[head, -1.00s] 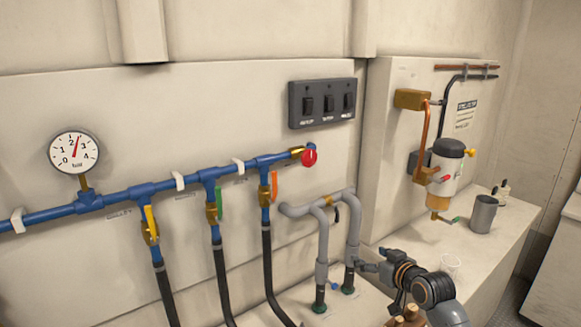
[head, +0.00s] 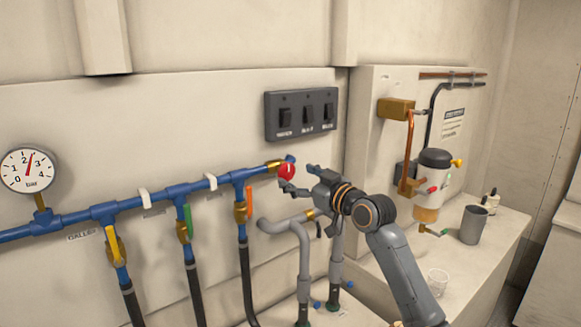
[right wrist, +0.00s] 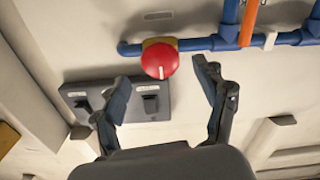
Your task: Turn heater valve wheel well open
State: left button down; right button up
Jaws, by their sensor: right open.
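The red round valve wheel (head: 286,172) sits on a brass body at the right end of the blue pipe. In the right wrist view the red wheel (right wrist: 160,60) faces the camera, with a white mark on it, just beyond the fingertips and roughly between them. My right gripper (head: 295,180) is open and empty, its fingers pointing left at the wheel; it also shows in the right wrist view (right wrist: 162,88). Whether a finger touches the wheel I cannot tell. My left gripper is not in view.
A dark switch panel (head: 302,114) is on the wall just above the wheel. Grey pipes (head: 303,240) stand below my right gripper. An orange-handled valve (head: 248,205) hangs left of the wheel. A heater canister (head: 431,180) and grey cup (head: 473,224) are at the right.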

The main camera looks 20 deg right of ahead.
aim_at(289, 172)
jog(key=shift+p+x, duration=0.35)
jog(key=shift+x, duration=1.45)
jog(key=shift+c, duration=0.4)
jog(key=c, duration=1.1)
